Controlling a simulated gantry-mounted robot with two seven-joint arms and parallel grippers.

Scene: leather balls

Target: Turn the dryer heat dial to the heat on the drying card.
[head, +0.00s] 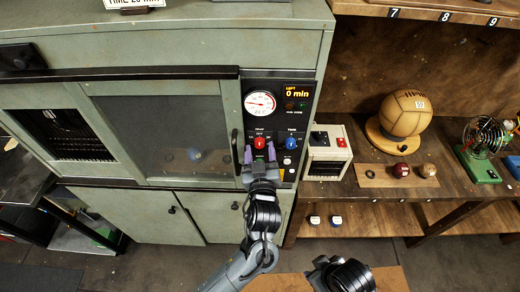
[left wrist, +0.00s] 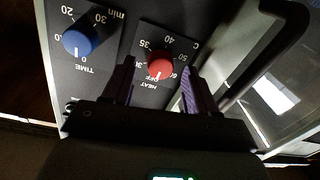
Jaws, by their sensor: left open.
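The red heat dial (head: 260,142) is on the dryer's black control panel, left of the blue time dial (head: 291,142). My left gripper (head: 259,153) is open in front of the panel, its purple fingers beside the heat dial. In the left wrist view, the red dial (left wrist: 159,68) shows between the two fingertips (left wrist: 158,82); contact cannot be told. Its white mark is at the lower side, by OFF; numbers from about 30 to 60 ring it. A card (head: 135,4) on top of the dryer reads "TIME 20 min"; its upper part is cut off. My right gripper's fingers are not visible.
A round gauge (head: 260,103) and a display reading "LEFT 0 min" (head: 297,91) sit above the dials. The dryer's door handle (head: 235,150) is close left of my gripper. The blue dial (left wrist: 78,43) is beside it. A ball (head: 405,114) stands on the right bench.

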